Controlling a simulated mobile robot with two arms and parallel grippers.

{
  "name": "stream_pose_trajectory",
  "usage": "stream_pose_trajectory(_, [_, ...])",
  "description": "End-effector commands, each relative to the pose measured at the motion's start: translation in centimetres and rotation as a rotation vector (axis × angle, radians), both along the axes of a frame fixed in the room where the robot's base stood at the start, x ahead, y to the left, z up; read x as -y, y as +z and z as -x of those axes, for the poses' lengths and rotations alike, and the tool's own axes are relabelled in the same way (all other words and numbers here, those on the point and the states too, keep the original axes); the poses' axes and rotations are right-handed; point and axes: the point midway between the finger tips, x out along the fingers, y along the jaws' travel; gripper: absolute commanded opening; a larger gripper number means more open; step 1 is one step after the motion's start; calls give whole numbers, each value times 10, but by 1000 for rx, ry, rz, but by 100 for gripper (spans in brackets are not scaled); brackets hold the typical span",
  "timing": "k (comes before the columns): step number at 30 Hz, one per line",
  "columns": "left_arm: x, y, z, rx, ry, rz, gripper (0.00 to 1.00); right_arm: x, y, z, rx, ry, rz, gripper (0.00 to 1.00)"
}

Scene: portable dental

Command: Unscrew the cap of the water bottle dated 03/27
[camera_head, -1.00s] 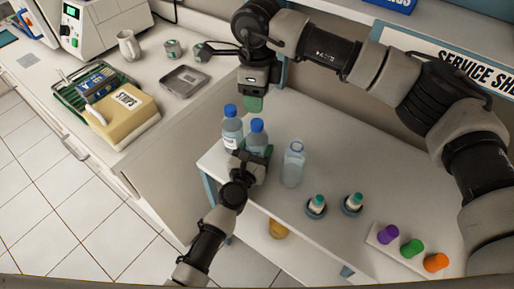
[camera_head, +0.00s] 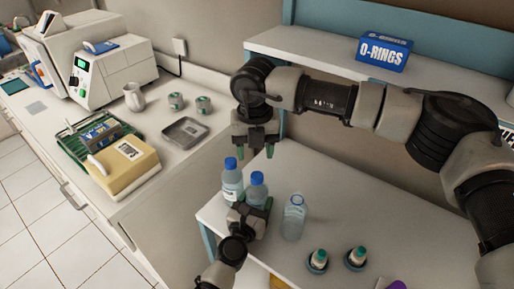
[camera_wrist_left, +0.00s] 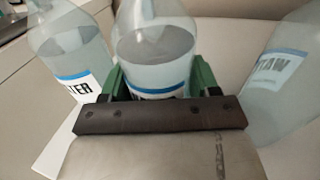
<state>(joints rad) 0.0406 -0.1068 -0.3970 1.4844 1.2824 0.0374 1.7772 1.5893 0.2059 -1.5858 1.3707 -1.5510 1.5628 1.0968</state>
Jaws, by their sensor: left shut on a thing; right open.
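Two capped water bottles stand side by side at the shelf's left end. The left one (camera_head: 232,187) has a blue cap (camera_head: 230,163). The other (camera_head: 257,193), also with a blue cap (camera_head: 257,177), is between the jaws of my left gripper (camera_head: 252,212). The left wrist view shows the green fingers (camera_wrist_left: 160,85) on both sides of this held bottle (camera_wrist_left: 155,45). A third bottle (camera_head: 293,220), without a blue cap, stands to the right. No date is readable. My right gripper (camera_head: 256,150) is open and empty, pointing down above and behind the held bottle's cap.
The white shelf top (camera_head: 370,210) is mostly clear behind the bottles. A metal tray (camera_head: 185,132) and yellow box (camera_head: 124,165) are on the left counter. A blue O-rings box (camera_head: 385,52) sits on the upper shelf.

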Motion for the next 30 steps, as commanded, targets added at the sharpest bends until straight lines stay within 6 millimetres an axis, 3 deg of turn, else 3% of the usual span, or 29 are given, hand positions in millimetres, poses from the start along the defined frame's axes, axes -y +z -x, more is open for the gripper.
stream_pose_trajectory(6, [0,0,0,0,0,0,0,2,0,-1,1,-414,2,53])
stream_pose_trajectory(12, [0,0,0,0,0,0,0,4,0,-2,0,-638,1,53])
stream_pose_trajectory(17, [0,0,0,0,0,0,0,4,-5,-2,-1,-696,1,53])
stream_pose_trajectory(30, [0,0,0,0,0,0,0,4,-67,-2,-2,-698,1,53])
